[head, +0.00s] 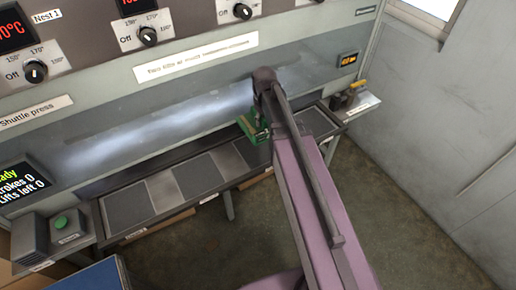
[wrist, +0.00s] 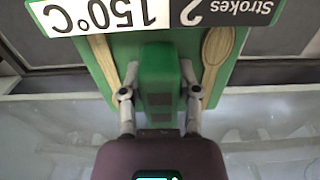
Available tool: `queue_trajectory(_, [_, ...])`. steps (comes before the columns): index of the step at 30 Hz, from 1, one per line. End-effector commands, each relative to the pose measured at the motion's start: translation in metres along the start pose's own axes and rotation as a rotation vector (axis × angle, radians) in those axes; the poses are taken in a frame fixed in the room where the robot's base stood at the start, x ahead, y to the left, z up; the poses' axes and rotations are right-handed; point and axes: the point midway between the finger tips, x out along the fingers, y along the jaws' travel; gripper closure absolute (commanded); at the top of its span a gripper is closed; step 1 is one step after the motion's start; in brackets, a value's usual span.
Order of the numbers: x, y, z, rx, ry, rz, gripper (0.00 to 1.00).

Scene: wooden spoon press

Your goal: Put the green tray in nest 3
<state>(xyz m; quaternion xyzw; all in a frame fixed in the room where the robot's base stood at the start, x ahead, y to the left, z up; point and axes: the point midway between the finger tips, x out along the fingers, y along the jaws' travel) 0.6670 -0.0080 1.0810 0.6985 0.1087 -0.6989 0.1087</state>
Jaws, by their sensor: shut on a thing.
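The green tray (head: 250,127) is held above the right part of the bench along the press front. In the wrist view the tray (wrist: 100,45) fills the top, with an upside-down label reading 150°C and Strokes 2. A wooden spoon (wrist: 104,62) lies on its left and another (wrist: 215,55) on its right. My gripper (wrist: 158,80) is shut on the tray's raised green handle. In the head view my arm partly hides the tray and my fingertips. Several dark square plates lie along the bench; I cannot read which is nest 3. A Nest 1 label (head: 47,16) shows at upper left.
The shuttle press (head: 190,80) stands behind the bench with knobs and displays. A small shelf (head: 356,105) with dark and yellow items is at the right.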

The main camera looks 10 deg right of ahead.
Motion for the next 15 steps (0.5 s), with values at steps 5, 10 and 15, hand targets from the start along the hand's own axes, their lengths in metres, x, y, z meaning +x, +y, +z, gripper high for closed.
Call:
queue_trajectory(5, [0.017, 0.001, 0.016, 0.0, 0.0, 0.0, 1.0])
queue_trajectory(10, [0.041, 0.003, 0.04, 0.001, 0.0, 0.0, 1.0])
queue_trajectory(15, [0.069, 0.005, 0.069, 0.001, 0.0, 0.0, 1.0])
